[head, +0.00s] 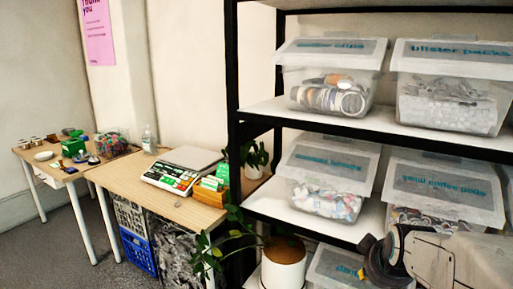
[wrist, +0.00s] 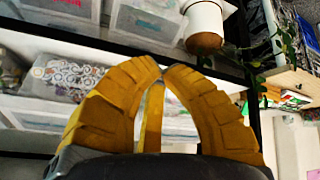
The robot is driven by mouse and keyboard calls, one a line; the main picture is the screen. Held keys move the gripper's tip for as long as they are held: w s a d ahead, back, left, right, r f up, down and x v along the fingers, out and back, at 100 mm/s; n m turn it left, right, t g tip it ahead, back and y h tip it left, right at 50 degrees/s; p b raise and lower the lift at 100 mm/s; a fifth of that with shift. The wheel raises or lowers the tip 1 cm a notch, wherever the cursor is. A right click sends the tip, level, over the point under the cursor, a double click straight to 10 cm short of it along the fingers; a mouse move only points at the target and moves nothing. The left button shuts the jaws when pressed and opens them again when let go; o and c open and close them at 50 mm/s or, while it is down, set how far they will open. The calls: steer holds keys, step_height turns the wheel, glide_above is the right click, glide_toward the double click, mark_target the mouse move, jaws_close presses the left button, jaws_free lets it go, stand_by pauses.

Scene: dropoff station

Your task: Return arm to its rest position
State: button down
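My gripper (wrist: 163,70) has two ribbed yellow fingers that curve inward in the wrist view. Their tips come together, and I see no object between them. In the head view, my arm is at the lower right, in front of the lower shelves, with a small yellow part showing at its left. The fingers themselves cannot be made out there. The wrist view is upside down, with a white plant pot (wrist: 204,22) beyond the fingertips and a clear bin (wrist: 50,112) behind the left finger.
A black-framed shelf (head: 236,110) holds several lidded clear bins (head: 330,78). A potted plant (head: 284,265) stands close to my arm's left. A wooden table (head: 175,208) carries a scale (head: 172,178). Another table (head: 40,165) stands further left. Open floor (head: 62,250) shows at lower left.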

steer(key=s+a+r+g+y+p, duration=0.1)
steer(key=s+a+r+p, duration=0.3)
steer(key=s, duration=0.5)
steer(key=s+a+r+g+y+p, duration=0.1)
steer(key=s+a+r+g+p, duration=0.1)
steer(key=s+a, duration=0.6)
steer(key=shift+s+a+r+m+p, duration=0.25)
steer(key=shift+s+r+m+p, duration=0.15)
steer(key=shift+s+r+p, duration=0.7)
